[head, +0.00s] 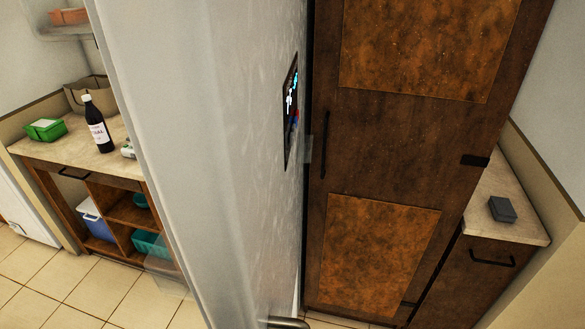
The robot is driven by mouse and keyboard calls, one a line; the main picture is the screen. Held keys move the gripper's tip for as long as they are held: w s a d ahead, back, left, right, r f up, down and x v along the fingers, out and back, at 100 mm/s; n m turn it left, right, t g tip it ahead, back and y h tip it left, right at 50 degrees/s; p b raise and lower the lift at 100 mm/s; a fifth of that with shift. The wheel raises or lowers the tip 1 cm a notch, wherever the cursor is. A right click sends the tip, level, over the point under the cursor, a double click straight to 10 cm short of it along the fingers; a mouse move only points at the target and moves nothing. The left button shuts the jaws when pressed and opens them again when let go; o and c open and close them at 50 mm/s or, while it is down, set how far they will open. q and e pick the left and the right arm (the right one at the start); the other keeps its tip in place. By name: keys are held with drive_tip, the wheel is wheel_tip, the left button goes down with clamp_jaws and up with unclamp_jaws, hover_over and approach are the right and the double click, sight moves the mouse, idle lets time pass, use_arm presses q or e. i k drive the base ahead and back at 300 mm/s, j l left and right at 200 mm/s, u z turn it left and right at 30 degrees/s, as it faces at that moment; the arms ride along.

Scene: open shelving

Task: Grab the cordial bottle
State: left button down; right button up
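A dark bottle with a white cap and a pale label (98,130) stands upright on the wooden-sided counter (75,148) at the left. Only part of the label's lettering can be read, ending in what looks like "AL"; I take it to be the cordial bottle. Nothing is touching it that I can see. Neither of my grippers shows in the head view.
A tall pale grey panel (215,130), fridge-like, with a dark display (290,110), stands close between the counter and a tall brown cabinet (400,150). Tiled floor (60,285) is clear at lower left.

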sight(95, 121)
drive_tip(key=k+j+u, duration=0.1)
drive_tip(key=j, duration=0.3)
drive_tip(key=i+j+u, duration=0.15)
drive_tip(key=j, duration=0.25)
drive_tip(key=i+j+u, duration=0.15)
drive_tip(key=j, duration=0.25)
drive_tip(key=i+j+u, duration=0.15)
drive_tip(key=j, duration=0.25)
drive_tip(key=i+j+u, duration=0.2)
drive_tip(key=i+j, duration=0.05)
drive_tip(key=j, duration=0.1)
